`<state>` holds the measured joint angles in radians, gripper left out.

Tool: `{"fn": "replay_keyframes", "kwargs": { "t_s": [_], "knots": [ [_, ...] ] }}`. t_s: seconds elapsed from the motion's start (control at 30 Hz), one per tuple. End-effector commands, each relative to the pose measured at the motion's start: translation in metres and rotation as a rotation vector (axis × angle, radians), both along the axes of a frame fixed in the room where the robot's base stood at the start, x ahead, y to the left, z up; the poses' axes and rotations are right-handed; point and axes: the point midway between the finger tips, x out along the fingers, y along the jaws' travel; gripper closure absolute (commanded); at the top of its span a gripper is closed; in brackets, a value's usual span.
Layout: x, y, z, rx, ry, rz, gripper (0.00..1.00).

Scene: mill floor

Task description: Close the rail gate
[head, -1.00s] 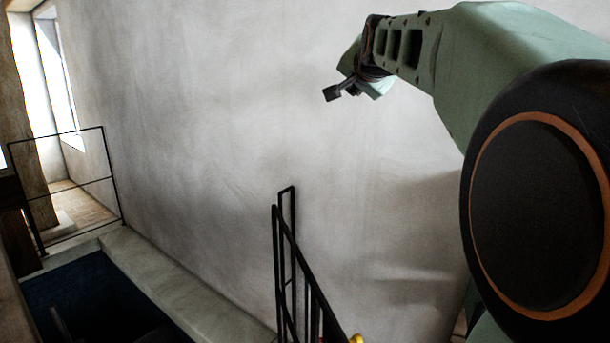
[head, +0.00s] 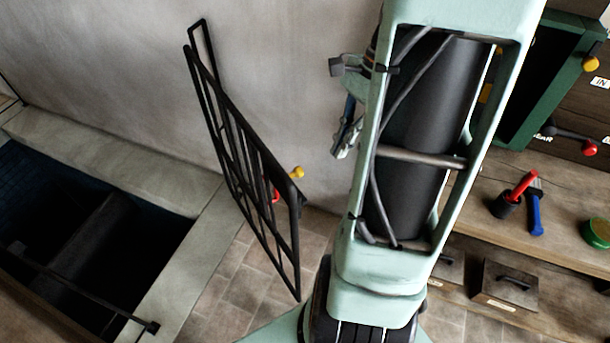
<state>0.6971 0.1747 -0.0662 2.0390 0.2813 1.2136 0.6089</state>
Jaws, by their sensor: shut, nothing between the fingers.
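The rail gate (head: 245,150) is a black barred metal panel in the middle of the head view. It stands upright beside the right end of the floor pit, close to the pale wall, with its near end toward me. I cannot tell from this angle how its free edge sits against any post. My gripper (head: 345,142) hangs to the right of the gate, apart from it in the picture, and is partly hidden behind my pale green arm. Its fingers look together, with nothing seen in them.
A dark open pit (head: 85,235) with a pale curb (head: 165,285) lies at left; a black rail (head: 85,285) crosses its near side. Yellow and red knobs (head: 297,172) show behind the gate. A wooden bench (head: 560,232) with tools stands at right. Tiled floor (head: 245,280) is clear below the gate.

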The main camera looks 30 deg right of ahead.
Motion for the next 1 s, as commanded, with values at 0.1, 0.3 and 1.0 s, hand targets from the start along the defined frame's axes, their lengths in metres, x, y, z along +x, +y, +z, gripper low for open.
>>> {"fn": "replay_keyframes", "kwargs": {
  "t_s": [0.1,0.3,1.0],
  "knots": [
    [-0.005,0.004,-0.006,0.017,0.011,-0.006,1.0],
    [-0.005,0.016,-0.033,0.018,0.012,-0.005,1.0],
    [-0.007,0.078,-0.094,0.012,0.006,-0.005,1.0]
  ]
}}
